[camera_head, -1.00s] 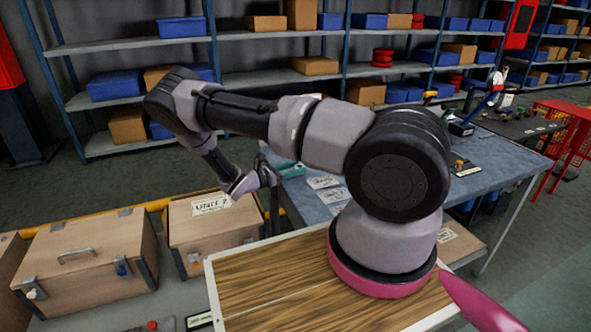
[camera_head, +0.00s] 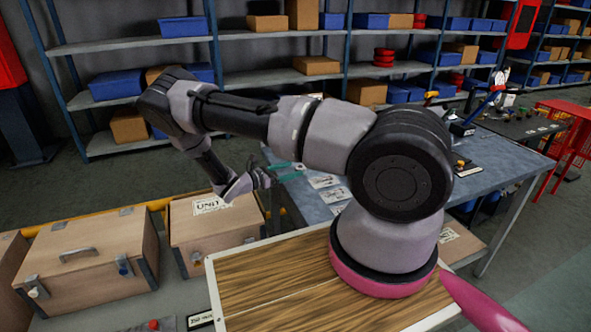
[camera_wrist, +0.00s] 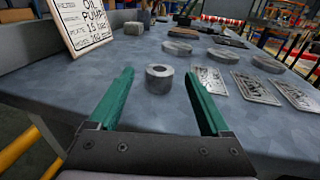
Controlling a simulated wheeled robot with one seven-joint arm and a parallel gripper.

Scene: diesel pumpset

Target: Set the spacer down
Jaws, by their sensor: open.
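The spacer (camera_wrist: 159,79) is a short grey cylinder with a hole in its top. In the wrist view it stands upright on the grey-blue bench top (camera_wrist: 110,72), beyond my gripper. My gripper (camera_wrist: 158,75) is open and empty, its two green fingers spread to the left and right. The spacer appears between the fingertips in the picture, with clear space on both sides and no visible contact. In the head view my gripper (camera_head: 268,176) is at the bench's left edge; I cannot make out the spacer there.
A placard (camera_wrist: 82,22) stands at the back left of the bench. Several flat round discs and printed cards (camera_wrist: 254,88) lie to the right. A wooden case (camera_head: 210,235) marked as a unit sits below my arm in the head view. Bench around the spacer is clear.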

